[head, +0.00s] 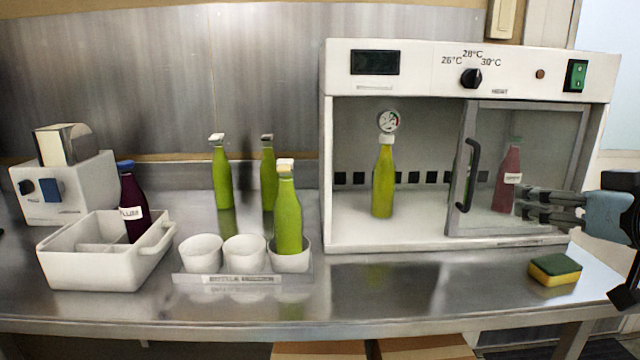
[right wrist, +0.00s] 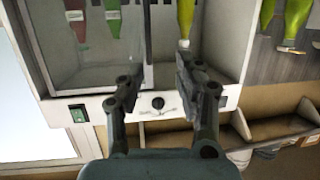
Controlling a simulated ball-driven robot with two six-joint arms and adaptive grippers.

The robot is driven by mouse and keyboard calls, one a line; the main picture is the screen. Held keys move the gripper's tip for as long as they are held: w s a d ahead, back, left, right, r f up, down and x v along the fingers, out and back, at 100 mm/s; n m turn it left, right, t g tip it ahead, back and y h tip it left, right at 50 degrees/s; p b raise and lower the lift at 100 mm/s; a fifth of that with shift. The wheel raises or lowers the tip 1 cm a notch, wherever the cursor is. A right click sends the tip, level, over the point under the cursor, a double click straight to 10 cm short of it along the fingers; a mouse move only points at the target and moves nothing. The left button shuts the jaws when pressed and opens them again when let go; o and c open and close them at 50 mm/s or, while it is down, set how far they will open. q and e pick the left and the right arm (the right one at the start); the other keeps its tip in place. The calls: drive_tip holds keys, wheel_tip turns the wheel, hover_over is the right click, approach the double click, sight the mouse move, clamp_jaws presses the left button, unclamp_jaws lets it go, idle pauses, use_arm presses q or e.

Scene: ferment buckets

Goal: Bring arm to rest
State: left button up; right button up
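My right gripper (head: 524,204) reaches in from the right edge of the head view, in front of the cabinet's glass door (head: 490,218). Its fingers point left. In the right wrist view the two fingers (right wrist: 160,72) stand apart with nothing between them, so it is open and empty. The door's dark handle (head: 470,176) is left of the fingertips and apart from them. Whether the fingers touch the glass cannot be told. My left gripper is in neither view.
The white cabinet (head: 455,70) holds a yellow-green bottle with a gauge (head: 383,185) and a red bottle (head: 508,185) behind the glass. A sponge (head: 554,270) lies below my right gripper. A white tray (head: 85,268), cup holder (head: 242,279) and green bottles (head: 288,215) stand left.

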drive_tip(key=s+a+f+g+h, duration=0.25)
drive_tip(key=s+f+g, duration=0.25)
drive_tip(key=s+f, duration=0.65)
drive_tip(key=s+a+f+m+g+h, duration=0.1)
drive_tip(key=s+f+g, duration=0.25)
drive_tip(key=s, duration=0.55)
drive_tip(key=s+a+f+g, duration=0.1)
drive_tip(key=s+f+g, duration=0.25)
drive_tip(key=s, duration=0.55)
drive_tip(key=s+d+f+b, duration=0.1)
drive_tip(key=d+f, duration=0.1)
drive_tip(key=f, duration=1.3)
drive_tip(key=s+d+f+b, duration=0.1)
drive_tip(key=f, duration=1.4)
use_arm(q)
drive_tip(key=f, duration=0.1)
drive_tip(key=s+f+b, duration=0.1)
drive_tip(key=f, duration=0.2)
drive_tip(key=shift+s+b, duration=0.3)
drive_tip(key=shift+b, duration=0.05)
use_arm(e)
drive_tip(key=s+d+f+m+g, duration=0.1)
drive_tip(key=s+f+g, duration=0.1)
drive_tip(key=s+f, duration=1.4)
drive_tip(key=shift+s+f, duration=0.25)
drive_tip(key=shift+s, duration=0.7)
